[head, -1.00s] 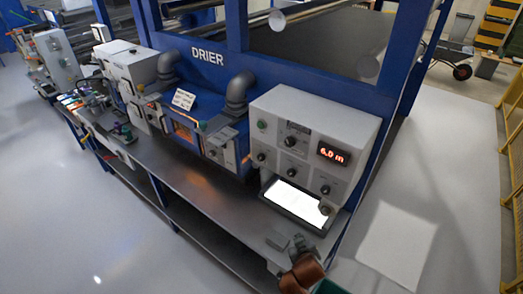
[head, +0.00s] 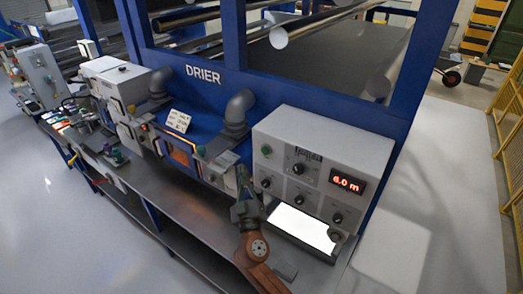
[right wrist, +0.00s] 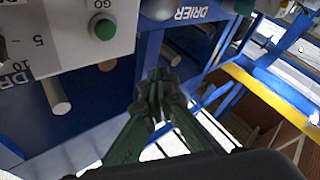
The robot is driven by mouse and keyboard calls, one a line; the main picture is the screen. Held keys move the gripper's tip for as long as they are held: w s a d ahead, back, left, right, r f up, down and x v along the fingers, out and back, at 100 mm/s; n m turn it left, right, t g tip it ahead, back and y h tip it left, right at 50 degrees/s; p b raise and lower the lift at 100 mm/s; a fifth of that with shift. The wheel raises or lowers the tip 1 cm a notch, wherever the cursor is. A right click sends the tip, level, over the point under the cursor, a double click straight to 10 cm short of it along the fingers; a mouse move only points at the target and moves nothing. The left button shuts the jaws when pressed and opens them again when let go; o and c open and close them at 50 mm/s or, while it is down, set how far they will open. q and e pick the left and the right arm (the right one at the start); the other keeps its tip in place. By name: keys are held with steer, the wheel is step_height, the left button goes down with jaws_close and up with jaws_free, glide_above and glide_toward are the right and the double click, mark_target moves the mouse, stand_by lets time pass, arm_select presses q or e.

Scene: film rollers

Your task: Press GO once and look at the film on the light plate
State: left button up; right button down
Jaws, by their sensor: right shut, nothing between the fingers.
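The green GO button (head: 267,150) is on the upper left of the light grey control box (head: 315,130). In the right wrist view the GO button (right wrist: 104,28) and its label show at the upper left. My right gripper (head: 241,172) is shut and empty, in front of the drier, left of the box and lower than GO in the picture. Its closed fingertips (right wrist: 160,82) appear apart from the button. The bright white light plate (head: 300,228) lies under the box; I see no film on it. My left gripper is not in view.
The red display (head: 347,183) reads 6.0 m. Several black knobs (head: 299,169) sit on the box face. The blue drier (head: 200,95) with grey elbow pipes (head: 238,108) stands behind. A small grey block (head: 284,271) lies on the bench near my arm.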

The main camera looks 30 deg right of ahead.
mark_target(265, 151)
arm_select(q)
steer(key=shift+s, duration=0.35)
arm_select(e)
steer(key=shift+s+d, duration=0.2)
steer(key=shift+d, duration=0.1)
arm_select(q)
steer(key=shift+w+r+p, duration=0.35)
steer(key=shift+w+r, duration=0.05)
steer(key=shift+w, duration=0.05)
arm_select(e)
steer(key=w+d, duration=0.3)
steer(key=d, duration=0.5)
steer(key=shift+w, duration=0.2)
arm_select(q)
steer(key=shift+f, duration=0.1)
arm_select(e)
steer(key=shift+d, duration=0.1)
stand_by(0.4)
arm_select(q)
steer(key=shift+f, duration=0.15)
arm_select(e)
steer(key=shift+w+d, duration=0.15)
steer(key=shift+d, duration=0.15)
